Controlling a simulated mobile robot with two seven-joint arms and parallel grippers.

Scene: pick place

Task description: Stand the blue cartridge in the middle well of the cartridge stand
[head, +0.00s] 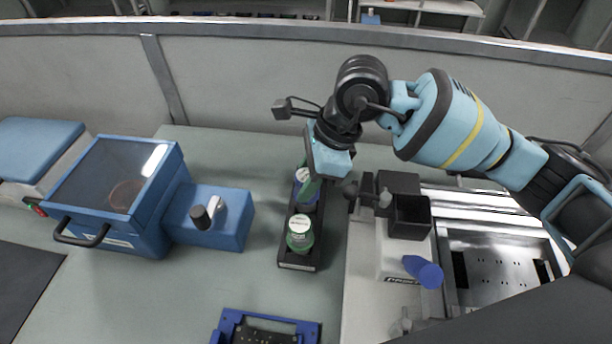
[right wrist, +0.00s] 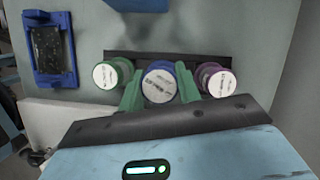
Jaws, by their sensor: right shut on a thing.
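The black cartridge stand (head: 297,266) lies lengthwise on the bench; part of its bar (right wrist: 190,58) shows in the right wrist view. A green cartridge (head: 300,238) with a white top stands at its near end. A purple cartridge (right wrist: 216,79) stands at the other end, hidden by my arm in the head view. The blue cartridge (head: 306,197) is at the middle of the stand, between those two. My right gripper (head: 308,182) is shut on it, with a green finger on each side of the blue cartridge (right wrist: 160,80) in the wrist view. Its lower end is hidden, so its seating depth cannot be told.
A blue machine with a clear lid (head: 115,180) stands to the left. A blue frame (head: 228,325) lies near the front. Right of the stand are a white device (head: 395,262) with a blue cylinder (head: 425,272), a black box (head: 410,217) and a metal tray (head: 500,275).

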